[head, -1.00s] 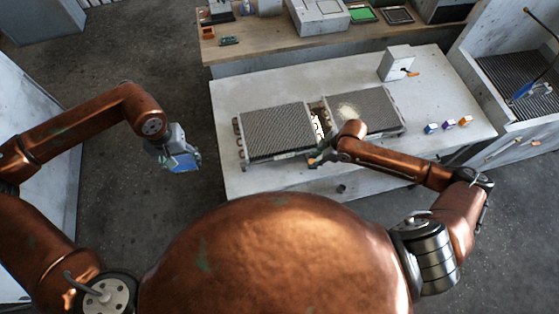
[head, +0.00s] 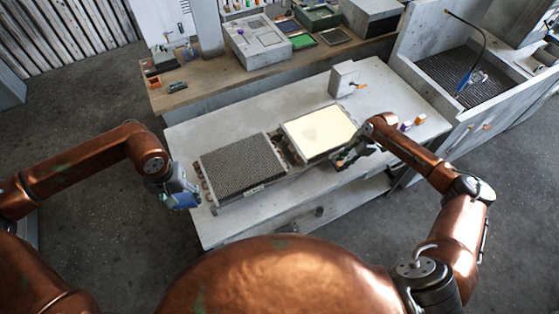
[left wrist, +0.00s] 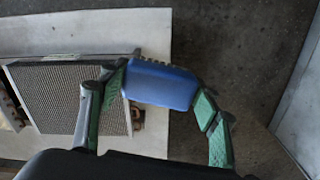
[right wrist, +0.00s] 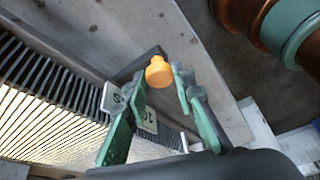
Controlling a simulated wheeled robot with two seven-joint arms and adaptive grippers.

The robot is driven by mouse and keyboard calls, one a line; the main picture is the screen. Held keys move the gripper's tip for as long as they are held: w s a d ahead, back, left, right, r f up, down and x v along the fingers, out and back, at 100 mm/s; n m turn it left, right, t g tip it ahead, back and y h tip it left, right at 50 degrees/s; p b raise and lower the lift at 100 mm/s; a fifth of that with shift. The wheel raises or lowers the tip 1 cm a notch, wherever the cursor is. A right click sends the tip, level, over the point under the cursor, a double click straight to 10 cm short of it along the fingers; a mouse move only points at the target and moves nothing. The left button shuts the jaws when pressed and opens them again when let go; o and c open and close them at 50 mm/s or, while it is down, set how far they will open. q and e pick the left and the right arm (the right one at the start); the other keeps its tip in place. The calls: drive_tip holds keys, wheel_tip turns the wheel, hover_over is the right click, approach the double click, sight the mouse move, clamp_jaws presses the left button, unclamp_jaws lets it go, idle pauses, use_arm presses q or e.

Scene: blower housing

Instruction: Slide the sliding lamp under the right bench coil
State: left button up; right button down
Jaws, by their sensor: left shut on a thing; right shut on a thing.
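The right bench coil (head: 320,132) glows pale yellow across its face, and in the right wrist view light shines between its fins (right wrist: 40,100). The lamp body is hidden from view. My right gripper (head: 346,162) is at the coil's front right edge, shut on an orange knob (right wrist: 159,72), which looks like the lamp's handle. The left bench coil (head: 242,170) is dark grey and unlit. My left gripper (head: 184,192) is off the bench's left edge, shut on a blue block (left wrist: 162,83).
A pale box with an orange lever (head: 344,78) stands behind the coils. Small coloured parts (head: 412,123) lie right of my right wrist. A sink (head: 455,75) adjoins on the right. A wooden bench (head: 190,95) with equipment is behind. The bench's front strip is clear.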

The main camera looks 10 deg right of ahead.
use_arm(q)
drive_tip(key=shift+f, duration=0.15)
use_arm(e)
drive_tip(key=shift+w+d, duration=0.15)
drive_tip(key=shift+d, duration=0.15)
use_arm(q)
drive_tip(key=shift+w, duration=0.1)
use_arm(e)
drive_tip(key=c, duration=2)
unclamp_jaws()
drive_tip(key=shift+d, duration=0.1)
drive_tip(key=shift+c, duration=0.2)
use_arm(q)
drive_tip(key=shift+d, duration=0.1)
use_arm(e)
drive_tip(key=shift+o, duration=0.7)
drive_tip(key=v, duration=1.2)
